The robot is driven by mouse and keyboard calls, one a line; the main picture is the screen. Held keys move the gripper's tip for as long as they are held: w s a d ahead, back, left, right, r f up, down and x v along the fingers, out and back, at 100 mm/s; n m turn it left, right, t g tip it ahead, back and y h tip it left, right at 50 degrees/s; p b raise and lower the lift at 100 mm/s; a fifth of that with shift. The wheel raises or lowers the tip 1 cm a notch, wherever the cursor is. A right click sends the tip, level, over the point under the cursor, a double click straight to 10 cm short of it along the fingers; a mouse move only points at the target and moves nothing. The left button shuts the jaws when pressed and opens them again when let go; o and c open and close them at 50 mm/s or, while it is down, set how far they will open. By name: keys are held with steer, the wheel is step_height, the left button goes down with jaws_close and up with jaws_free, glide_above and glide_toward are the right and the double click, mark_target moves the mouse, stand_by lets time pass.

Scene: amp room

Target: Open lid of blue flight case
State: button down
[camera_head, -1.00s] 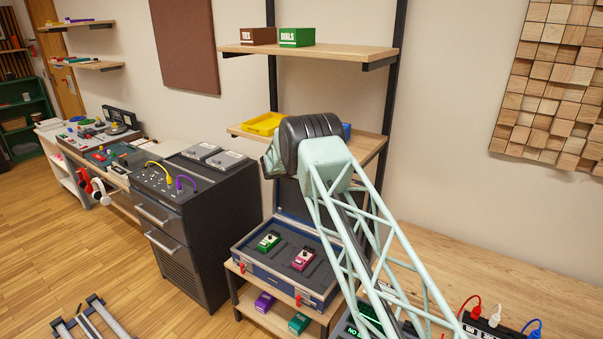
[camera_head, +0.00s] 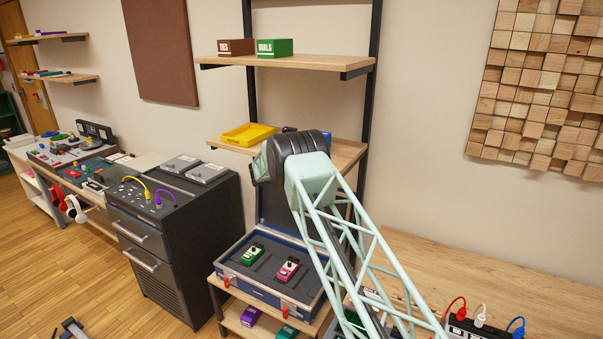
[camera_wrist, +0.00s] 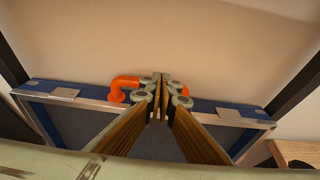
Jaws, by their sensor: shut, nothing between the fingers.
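The blue flight case (camera_head: 256,295) stands on a wooden shelf, with a green pedal (camera_head: 252,254) and a magenta pedal (camera_head: 287,269) in its dark lining. Its lid (camera_head: 275,207) is raised at the back, roughly upright, and partly hidden by my arm. In the wrist view the lid (camera_wrist: 52,92) shows its blue edge, metal trim and dark inner panel. My gripper (camera_wrist: 162,88) is shut and empty at the middle of that edge, beside an orange fitting (camera_wrist: 124,84). I cannot tell whether it touches the lid. My arm hides the gripper in the head view.
Shelves above hold a yellow tray (camera_head: 247,135), a brown box (camera_head: 236,47) and a green box (camera_head: 274,48). A dark drawer cabinet (camera_head: 170,240) stands close on the left. A wooden bench (camera_head: 440,270) is on the right, with coloured cables. The wall is close behind.

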steer(key=s+a, duration=0.7)
steer(key=s, duration=0.3)
steer(key=shift+s+a+r, duration=0.2)
steer(key=shift+s+a, duration=0.05)
steer(key=shift+s, duration=0.15)
stand_by(0.5)
